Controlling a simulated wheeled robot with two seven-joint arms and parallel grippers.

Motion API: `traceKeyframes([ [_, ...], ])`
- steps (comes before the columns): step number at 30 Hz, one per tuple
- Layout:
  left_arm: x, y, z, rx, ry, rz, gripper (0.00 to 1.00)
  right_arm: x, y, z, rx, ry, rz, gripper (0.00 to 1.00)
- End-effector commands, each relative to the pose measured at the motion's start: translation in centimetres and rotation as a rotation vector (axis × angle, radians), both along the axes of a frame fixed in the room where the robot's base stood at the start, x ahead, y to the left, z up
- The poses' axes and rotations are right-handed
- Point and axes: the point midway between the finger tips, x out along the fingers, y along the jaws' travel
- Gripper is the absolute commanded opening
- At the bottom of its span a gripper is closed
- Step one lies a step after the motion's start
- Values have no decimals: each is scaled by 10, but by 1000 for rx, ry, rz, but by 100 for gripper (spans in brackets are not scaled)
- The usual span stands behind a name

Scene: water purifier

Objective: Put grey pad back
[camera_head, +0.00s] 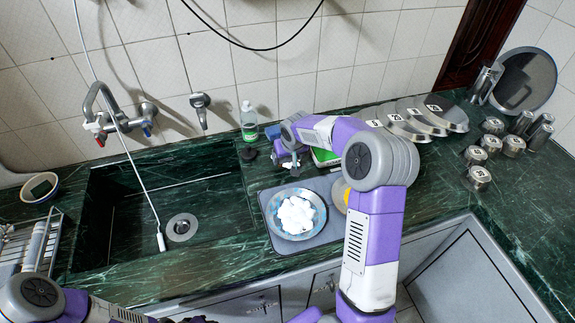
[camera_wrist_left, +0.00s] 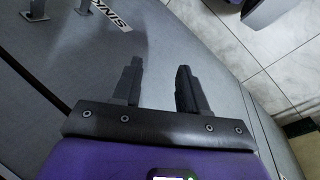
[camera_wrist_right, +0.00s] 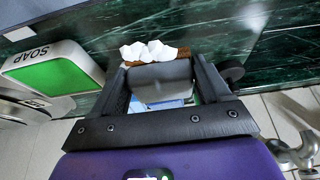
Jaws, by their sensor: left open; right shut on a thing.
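My right gripper (camera_head: 288,163) is over the counter between the sink and the green-topped soap box (camera_head: 325,156). In the right wrist view its fingers (camera_wrist_right: 165,78) are closed on the sides of a grey, block-like pad (camera_wrist_right: 160,73). The pad is hard to make out in the head view. My left gripper (camera_wrist_left: 158,82) is open and empty, low in front of the cabinet fronts. The soap box shows at the left of the right wrist view (camera_wrist_right: 45,75).
A grey tray (camera_head: 328,238) holds a blue bowl (camera_head: 321,209) with white crumpled things. The sink (camera_head: 125,222) lies to its left. A clear bottle (camera_head: 249,122) stands behind my right gripper. Lids (camera_head: 440,112) and small canisters (camera_head: 480,177) stand at the right. A small bowl (camera_head: 50,194) is at far left.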

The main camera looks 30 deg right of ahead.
Motion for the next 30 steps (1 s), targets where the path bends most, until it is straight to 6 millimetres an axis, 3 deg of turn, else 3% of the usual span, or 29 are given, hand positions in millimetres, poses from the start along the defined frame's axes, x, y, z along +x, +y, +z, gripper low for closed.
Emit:
traceKeyframes([
  [3, 0, 0, -8, 0, 0, 0, 43, -1, 0, -25, 1, 4, 1, 48],
  [6, 0, 0, -11, 0, 0, 0, 43, 0, 0, -36, 1, 2, 1, 48],
  [18, 0, 0, -15, 0, 0, 0, 43, 0, 0, -40, 0, 1, 0, 48],
  [19, 0, 0, -14, 0, 0, 0, 43, 0, 0, -39, 0, 1, 0, 81],
  [22, 0, 0, -13, 0, 0, 0, 43, 0, 0, -39, 0, 1, 0, 96],
  [23, 0, 0, -13, 0, 0, 0, 43, 0, 0, -39, 0, 1, 0, 100],
  [30, 0, 0, -12, 0, 0, 0, 43, 0, 0, -38, 0, 1, 0, 100],
])
